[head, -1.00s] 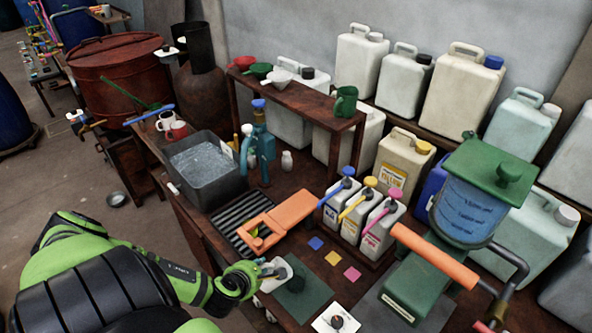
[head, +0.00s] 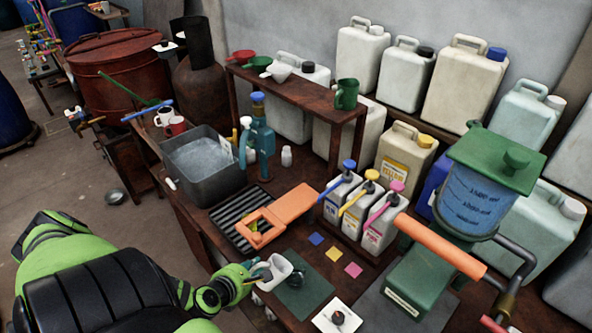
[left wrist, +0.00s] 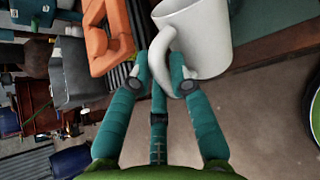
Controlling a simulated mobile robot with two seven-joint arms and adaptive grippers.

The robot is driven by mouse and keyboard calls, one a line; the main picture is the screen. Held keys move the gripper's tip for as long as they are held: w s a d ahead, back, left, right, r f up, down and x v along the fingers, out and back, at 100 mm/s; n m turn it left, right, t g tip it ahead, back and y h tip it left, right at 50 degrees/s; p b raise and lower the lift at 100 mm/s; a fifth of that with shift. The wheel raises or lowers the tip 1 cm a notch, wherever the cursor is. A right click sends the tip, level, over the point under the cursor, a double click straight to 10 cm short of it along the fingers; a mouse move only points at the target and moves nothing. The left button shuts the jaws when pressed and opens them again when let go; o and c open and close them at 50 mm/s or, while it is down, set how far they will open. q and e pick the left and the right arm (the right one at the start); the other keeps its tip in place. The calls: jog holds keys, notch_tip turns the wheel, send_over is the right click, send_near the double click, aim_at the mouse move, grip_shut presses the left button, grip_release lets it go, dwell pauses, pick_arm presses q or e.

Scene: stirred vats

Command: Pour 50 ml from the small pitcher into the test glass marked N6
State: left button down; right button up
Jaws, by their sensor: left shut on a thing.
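My left gripper (head: 258,276) is shut on the handle of a small white vessel (head: 279,265), seemingly the small pitcher. It is held at the table's near edge, by a dark green mat (head: 303,299). In the left wrist view the white vessel (left wrist: 205,38) is large, with its curved handle between the teal fingers (left wrist: 163,80). Its contents cannot be made out. I cannot make out a test glass or an N6 mark. My right gripper is not in view.
An orange holder (head: 278,216) and a ridged black tray (head: 237,206) lie behind the vessel. A white plate with a dark knob (head: 338,319) is at the front. Three pump bottles (head: 379,226) and a green-lidded blue vat (head: 468,206) stand right. A grey water basin (head: 207,181) is left.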

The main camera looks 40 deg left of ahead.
pick_arm(q)
jog(key=f+b, duration=0.1)
jog(key=s+f+t+b, duration=0.1)
jog(key=shift+s+a+f+n, duration=0.25)
jog(key=shift+a+f+n, duration=0.05)
jog(key=shift+a, duration=0.1)
jog(key=shift+r+t, duration=0.25)
jog(key=shift+t, duration=0.05)
jog(key=s+f+t+b, duration=0.1)
jog(key=b, duration=0.1)
jog(key=s+a+f+n+t+b, duration=0.1)
jog(key=f+b, duration=0.1)
jog(key=b, duration=0.1)
jog(key=shift+s+f+h, duration=0.2)
jog(key=shift+h, duration=0.1)
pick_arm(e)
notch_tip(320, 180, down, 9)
pick_arm(q)
jog(key=shift+a+f+b, duration=0.1)
jog(key=shift+b, duration=0.2)
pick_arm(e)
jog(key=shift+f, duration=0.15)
